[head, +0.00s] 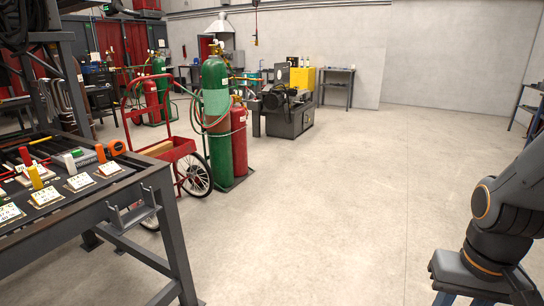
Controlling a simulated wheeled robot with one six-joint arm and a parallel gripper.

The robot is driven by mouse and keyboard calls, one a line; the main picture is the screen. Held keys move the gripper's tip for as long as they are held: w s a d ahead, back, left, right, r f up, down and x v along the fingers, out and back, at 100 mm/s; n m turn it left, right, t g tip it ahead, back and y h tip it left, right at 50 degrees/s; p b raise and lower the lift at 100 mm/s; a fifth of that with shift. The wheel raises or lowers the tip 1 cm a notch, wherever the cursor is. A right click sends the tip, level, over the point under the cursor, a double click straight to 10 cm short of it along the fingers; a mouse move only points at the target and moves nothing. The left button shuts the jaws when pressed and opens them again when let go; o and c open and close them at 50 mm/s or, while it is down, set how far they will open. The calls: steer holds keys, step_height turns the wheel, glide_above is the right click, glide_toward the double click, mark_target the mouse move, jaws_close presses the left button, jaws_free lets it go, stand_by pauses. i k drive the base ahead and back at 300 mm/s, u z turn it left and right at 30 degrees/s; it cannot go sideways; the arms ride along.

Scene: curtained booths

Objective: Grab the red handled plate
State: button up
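No plate with a red handle can be made out for certain. On the dark workbench (120,190) at the left lie several small tools and white cards. Among them are a thin red-handled item (25,155), an orange tool (116,148), a grey and green tool (74,159) and a yellow piece (35,177). They are too small to tell in detail. The bench's left part is cut off by the picture edge. My gripper is not in view.
A red cart (172,150) and a tall green gas cylinder (216,115), with a red cylinder (239,145) beside it, stand beyond the bench. A grey machine (289,113) is farther back.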

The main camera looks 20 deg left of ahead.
mark_target(23, 151)
steer(key=u, duration=0.9)
steer(key=i, duration=0.9)
steer(key=u, duration=0.95)
